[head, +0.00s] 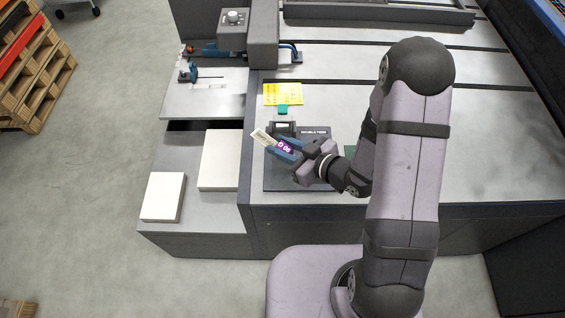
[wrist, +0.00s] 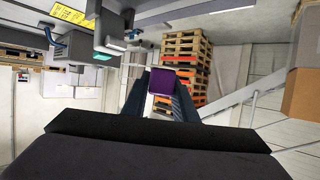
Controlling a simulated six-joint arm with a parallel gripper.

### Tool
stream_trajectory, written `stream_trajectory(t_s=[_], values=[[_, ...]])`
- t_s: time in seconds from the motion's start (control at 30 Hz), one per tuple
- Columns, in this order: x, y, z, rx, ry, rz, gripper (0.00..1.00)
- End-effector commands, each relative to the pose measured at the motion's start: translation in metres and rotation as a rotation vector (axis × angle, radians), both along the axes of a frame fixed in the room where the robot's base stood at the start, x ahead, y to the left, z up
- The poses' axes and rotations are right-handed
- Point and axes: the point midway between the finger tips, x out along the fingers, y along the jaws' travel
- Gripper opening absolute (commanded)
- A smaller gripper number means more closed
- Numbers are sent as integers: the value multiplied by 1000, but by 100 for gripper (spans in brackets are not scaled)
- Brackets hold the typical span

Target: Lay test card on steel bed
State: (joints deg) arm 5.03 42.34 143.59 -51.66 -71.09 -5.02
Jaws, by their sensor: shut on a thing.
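My gripper (head: 283,147) is shut on a test card (head: 286,146), which has a purple part with white marks. A pale strip (head: 262,136) sticks out beyond the fingers, up and to the left. In the wrist view the purple face of the card (wrist: 162,82) shows between the two fingers. The gripper is above a dark unit (head: 270,184) lettered "DOUBLE FEED", apart from the surface as far as I can tell. A wide grey metal bed (head: 350,92) with dark slots lies behind it; I cannot tell whether this is the steel bed meant.
A yellow sheet (head: 283,92) and a green tab (head: 282,109) lie behind the gripper. Two white stacks (head: 220,158) (head: 163,196) stand on the left ledge. The bed's right side is clear beyond my arm.

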Motion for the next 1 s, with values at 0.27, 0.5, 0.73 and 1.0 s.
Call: stream_trajectory(t_s=[0.27, 0.5, 0.73, 1.0], values=[[-52, 101, 16, 1, 1, 227, 0], [-94, 162, 25, -1, 2, 302, 0], [-107, 188, 30, -2, 0, 201, 0], [-52, 134, 30, 0, -1, -187, 0]])
